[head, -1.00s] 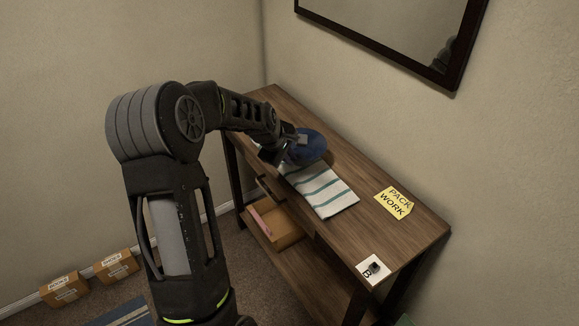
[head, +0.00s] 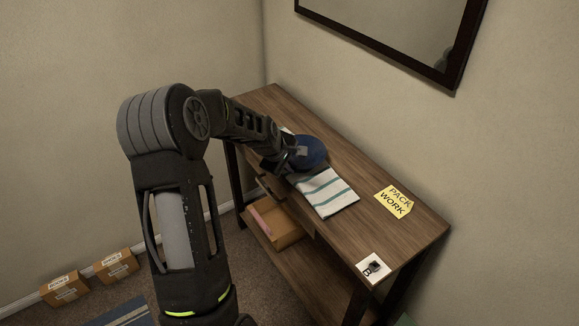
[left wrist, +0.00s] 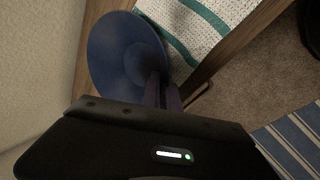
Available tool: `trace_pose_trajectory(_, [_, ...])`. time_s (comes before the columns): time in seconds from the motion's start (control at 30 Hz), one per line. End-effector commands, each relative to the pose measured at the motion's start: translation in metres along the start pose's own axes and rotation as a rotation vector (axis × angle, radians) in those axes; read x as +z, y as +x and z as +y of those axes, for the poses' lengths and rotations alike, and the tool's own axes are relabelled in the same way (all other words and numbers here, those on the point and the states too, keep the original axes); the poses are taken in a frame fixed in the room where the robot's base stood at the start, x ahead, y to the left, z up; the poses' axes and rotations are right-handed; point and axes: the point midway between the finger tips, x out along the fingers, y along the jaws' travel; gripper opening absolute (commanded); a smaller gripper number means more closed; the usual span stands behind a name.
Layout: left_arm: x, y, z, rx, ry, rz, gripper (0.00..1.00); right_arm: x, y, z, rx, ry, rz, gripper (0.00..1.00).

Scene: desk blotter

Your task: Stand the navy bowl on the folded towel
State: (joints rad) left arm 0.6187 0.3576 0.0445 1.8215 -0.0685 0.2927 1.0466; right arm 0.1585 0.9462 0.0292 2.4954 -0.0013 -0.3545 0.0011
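The navy bowl (head: 316,151) is at the far part of the wooden desk, by the far end of the folded towel (head: 327,194). The towel is white with teal stripes and lies flat. My left gripper (head: 299,154) is at the bowl's near left side. In the left wrist view its two narrow fingers (left wrist: 162,92) are close together on the rim of the bowl (left wrist: 112,55). The towel (left wrist: 205,25) lies beside the bowl there, partly overlapped by it in the picture. I cannot tell whether they touch. My right gripper is out of view.
A yellow note (head: 394,202) and a white card (head: 374,268) lie on the desk's near part. A cardboard box (head: 285,232) stands on the lower shelf. Two cartons (head: 66,288) sit on the floor. A framed mirror (head: 400,35) hangs on the wall behind.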

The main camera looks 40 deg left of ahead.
Motion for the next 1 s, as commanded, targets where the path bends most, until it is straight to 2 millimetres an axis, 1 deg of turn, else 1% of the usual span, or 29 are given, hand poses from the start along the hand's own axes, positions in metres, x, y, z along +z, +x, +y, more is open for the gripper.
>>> trace_pose_trajectory(0.03, [0.002,0.008,-0.014,-0.026,-0.002,-0.010,0.00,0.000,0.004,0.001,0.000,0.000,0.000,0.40])
trace_pose_trajectory(0.23, [0.001,0.009,-0.016,-0.029,-0.003,-0.009,0.00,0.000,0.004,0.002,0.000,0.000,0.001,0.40])
trace_pose_trajectory(0.27, [0.002,0.010,-0.017,-0.032,-0.004,-0.010,0.06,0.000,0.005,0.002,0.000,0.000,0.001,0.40])
trace_pose_trajectory(0.3, [0.001,0.010,-0.017,-0.032,-0.004,-0.010,0.10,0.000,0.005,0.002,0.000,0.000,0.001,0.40])
trace_pose_trajectory(0.5, [0.001,0.009,-0.017,-0.032,-0.004,-0.009,0.25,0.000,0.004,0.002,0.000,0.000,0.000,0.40])
trace_pose_trajectory(0.63, [0.001,0.004,-0.014,-0.032,-0.005,-0.009,0.25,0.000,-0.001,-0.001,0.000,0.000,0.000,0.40])
trace_pose_trajectory(0.73, [0.000,-0.005,-0.008,-0.031,-0.005,-0.008,0.25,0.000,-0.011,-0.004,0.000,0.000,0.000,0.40])
trace_pose_trajectory(0.77, [0.000,-0.007,-0.009,-0.029,-0.004,-0.007,0.25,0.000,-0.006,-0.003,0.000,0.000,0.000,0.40])
trace_pose_trajectory(0.8, [0.000,-0.012,-0.009,-0.027,-0.005,-0.006,0.25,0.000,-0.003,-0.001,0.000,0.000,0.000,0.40])
trace_pose_trajectory(0.87, [0.000,-0.024,-0.007,-0.023,-0.004,-0.005,0.25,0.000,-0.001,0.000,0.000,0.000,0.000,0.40])
trace_pose_trajectory(1.0, [0.000,-0.056,-0.004,-0.016,-0.002,-0.004,0.25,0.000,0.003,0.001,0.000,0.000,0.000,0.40])
